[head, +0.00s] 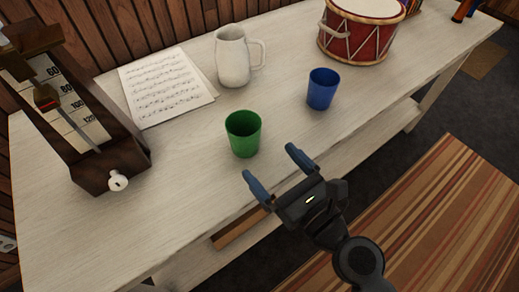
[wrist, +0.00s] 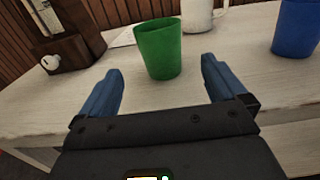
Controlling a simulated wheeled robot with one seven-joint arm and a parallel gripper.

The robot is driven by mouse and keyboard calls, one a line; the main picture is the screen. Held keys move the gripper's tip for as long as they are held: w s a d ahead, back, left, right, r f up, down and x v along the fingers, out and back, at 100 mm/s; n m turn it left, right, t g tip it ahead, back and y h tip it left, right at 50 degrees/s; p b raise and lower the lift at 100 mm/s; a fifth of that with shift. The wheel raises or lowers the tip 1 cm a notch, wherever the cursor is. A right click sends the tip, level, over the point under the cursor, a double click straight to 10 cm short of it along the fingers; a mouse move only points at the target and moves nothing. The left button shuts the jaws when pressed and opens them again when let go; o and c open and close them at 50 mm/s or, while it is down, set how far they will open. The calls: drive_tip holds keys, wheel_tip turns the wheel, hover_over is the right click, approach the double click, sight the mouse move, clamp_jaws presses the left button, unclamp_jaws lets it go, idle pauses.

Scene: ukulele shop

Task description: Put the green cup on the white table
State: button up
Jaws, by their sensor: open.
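The green cup (head: 243,134) stands upright on the white table (head: 185,200), near its front edge. It also shows in the wrist view (wrist: 158,50), ahead of my fingers and roughly between them. My gripper (head: 272,167) is open and empty, a little in front of the cup, at the table's front edge. The blue fingers do not touch the cup. The same gripper shows in the wrist view (wrist: 160,85) with its fingers wide apart.
A blue cup (head: 321,89) stands to the right of the green cup. Behind are a white mug (head: 233,58), sheet music (head: 165,87) and a red drum (head: 358,35). A wooden metronome (head: 75,110) stands at the left. The table left of the green cup is clear.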

drive_tip(key=v, duration=0.3)
drive_tip(key=shift+s, duration=0.1)
drive_tip(key=shift+d, duration=0.1)
drive_tip(key=s+d+f+n+h, duration=0.4)
drive_tip(key=s+d+n+h, duration=0.3)
drive_tip(key=s+d+n, duration=0.7)
drive_tip(key=s+d+r+n+h, duration=0.1)
drive_tip(key=s+r+n+h, duration=0.2)
drive_tip(key=s+r+n, duration=0.6)
drive_tip(key=s+n, duration=0.3)
drive_tip(key=n, duration=0.3)
drive_tip(key=shift+s+d, duration=0.3)
drive_tip(key=shift+s, duration=0.05)
